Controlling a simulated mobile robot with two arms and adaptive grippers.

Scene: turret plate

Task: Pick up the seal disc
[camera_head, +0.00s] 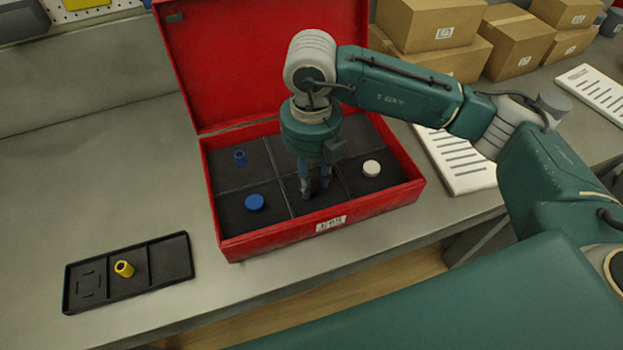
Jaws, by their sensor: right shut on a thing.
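My right gripper (316,190) points straight down into the front middle compartment of the red case (285,238). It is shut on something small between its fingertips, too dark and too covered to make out. A blue disc (255,202) lies in the front left compartment, left of the gripper. A white disc (371,168) lies in the right part of the case, apart from the gripper. I cannot tell which disc is the seal disc. My left gripper is not in view.
A small blue cylinder (239,157) stands in the back left compartment. The case's red lid (240,60) stands open behind. A black tray (168,258) with a yellow cylinder (124,268) lies front left. Cardboard boxes (440,27) stand back right. The bench left of the case is clear.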

